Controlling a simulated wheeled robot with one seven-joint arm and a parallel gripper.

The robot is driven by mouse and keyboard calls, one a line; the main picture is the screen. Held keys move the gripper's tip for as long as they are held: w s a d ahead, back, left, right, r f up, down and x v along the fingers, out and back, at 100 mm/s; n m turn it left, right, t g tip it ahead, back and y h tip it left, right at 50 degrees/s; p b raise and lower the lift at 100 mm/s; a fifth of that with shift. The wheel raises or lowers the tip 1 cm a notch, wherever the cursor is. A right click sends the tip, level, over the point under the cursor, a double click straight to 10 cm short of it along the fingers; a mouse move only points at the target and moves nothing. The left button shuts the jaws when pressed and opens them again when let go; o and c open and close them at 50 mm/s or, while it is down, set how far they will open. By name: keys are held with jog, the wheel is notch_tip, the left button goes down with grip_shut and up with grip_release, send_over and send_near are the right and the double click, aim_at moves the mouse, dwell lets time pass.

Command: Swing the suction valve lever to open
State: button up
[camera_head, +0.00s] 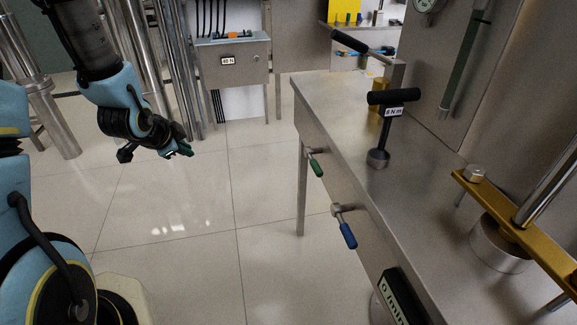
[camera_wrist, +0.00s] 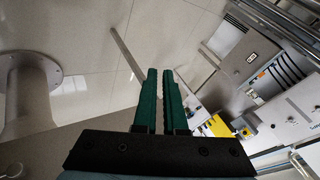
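Two small levers stick out from the front side of the steel bench. One has a green grip (camera_head: 316,165), the other, nearer one a blue grip (camera_head: 348,236). Both grips hang down at a slant. No readable label shows which is the suction valve lever. My gripper (camera_head: 186,150) is in the air over the floor, left of the bench and well apart from both levers. In the wrist view its two green fingers (camera_wrist: 159,75) stand close together with a narrow gap and nothing between them. I cannot make out either lever in the wrist view.
The steel bench (camera_head: 340,110) fills the right side. On it stand a black T-handle (camera_head: 393,97) marked 8 N m and a long black-gripped lever (camera_head: 350,41). A brass bar (camera_head: 525,227) is at right. A grey box (camera_head: 232,60) stands behind. Floor between arm and bench is clear.

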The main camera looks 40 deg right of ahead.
jog(key=a+f+n+y, duration=0.1)
jog(key=f+n, duration=0.1)
jog(key=s+a+f+n+g+y, duration=0.1)
jog(key=f+n, duration=0.1)
jog(key=a+f+n+b, duration=0.1)
jog(key=f+n, duration=0.1)
jog(key=n, duration=0.1)
jog(key=shift+s+a+f+g+y, duration=0.1)
jog(key=shift+s+a+g+y, duration=0.2)
jog(key=shift+g+y, duration=0.1)
grip_shut()
jog(key=s+d+f+n+g+b, duration=0.1)
jog(key=s+d+f+n+g, duration=0.15)
jog(key=s+n, duration=0.35)
jog(key=s+d+f+n+g+b, duration=0.1)
jog(key=s+d+f+n+g, duration=0.15)
jog(key=s+n+g, duration=0.4)
jog(key=s+d+r+n+h, duration=0.1)
jog(key=d+r+n+h, duration=0.1)
jog(key=d+n+h, duration=0.2)
jog(key=s+d+r+n+h+p, duration=0.1)
jog(key=d+n+h, duration=0.3)
jog(key=d+n, duration=0.6)
jog(key=s+d, duration=0.1)
jog(key=d, duration=0.8)
jog(key=shift+s+r+p, duration=0.3)
jog(key=shift+r, duration=0.1)
